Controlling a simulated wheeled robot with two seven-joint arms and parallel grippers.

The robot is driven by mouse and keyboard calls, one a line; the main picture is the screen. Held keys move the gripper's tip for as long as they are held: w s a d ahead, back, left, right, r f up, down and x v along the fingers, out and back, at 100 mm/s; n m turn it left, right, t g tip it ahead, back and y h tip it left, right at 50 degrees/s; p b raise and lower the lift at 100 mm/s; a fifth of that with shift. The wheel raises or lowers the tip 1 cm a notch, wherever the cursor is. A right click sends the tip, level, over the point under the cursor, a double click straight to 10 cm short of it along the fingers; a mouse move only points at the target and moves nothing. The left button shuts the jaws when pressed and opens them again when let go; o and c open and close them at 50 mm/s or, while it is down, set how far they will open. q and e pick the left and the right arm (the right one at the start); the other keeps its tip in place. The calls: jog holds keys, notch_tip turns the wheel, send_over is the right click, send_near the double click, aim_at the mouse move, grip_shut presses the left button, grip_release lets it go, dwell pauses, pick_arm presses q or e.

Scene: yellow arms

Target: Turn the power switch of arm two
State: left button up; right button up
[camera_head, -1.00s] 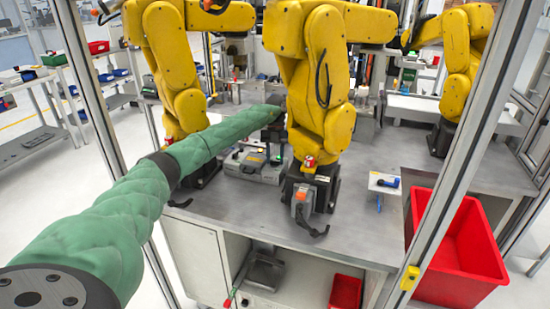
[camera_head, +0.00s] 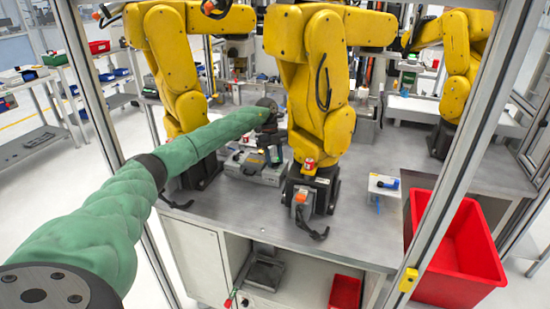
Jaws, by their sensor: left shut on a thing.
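Several yellow robot arms stand on a grey metal workbench (camera_head: 250,222). The middle yellow arm (camera_head: 318,115) stands right of a grey control box (camera_head: 254,172), with the left yellow arm (camera_head: 178,75) on the box's other side. The box has small coloured controls on top. My left gripper (camera_head: 275,158), at the end of my green arm, points down at the box's right part. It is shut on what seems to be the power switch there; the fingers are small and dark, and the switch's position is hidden. My right gripper is out of view.
A grey connector with an orange part (camera_head: 301,205) sits at the middle arm's base. A red bin (camera_head: 462,262) stands at the right. Metal frame posts (camera_head: 463,150) rise on both sides. A small white plate with a blue item (camera_head: 384,184) lies right of the middle arm.

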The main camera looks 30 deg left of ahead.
pick_arm(q)
jog(key=n+t+p, duration=0.1)
jog(key=n, duration=0.2)
jog(key=n+t+p, duration=0.1)
jog(key=n, duration=0.2)
jog(key=shift+s+a+r, duration=0.1)
jog(key=shift+s, duration=0.05)
jog(key=shift+n+t+p, duration=0.7)
jog(key=shift+n+t, duration=0.1)
jog(key=shift+n, duration=0.8)
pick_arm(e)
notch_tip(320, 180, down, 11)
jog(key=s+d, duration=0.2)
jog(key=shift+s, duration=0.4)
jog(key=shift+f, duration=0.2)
pick_arm(q)
jog(key=o, duration=0.7)
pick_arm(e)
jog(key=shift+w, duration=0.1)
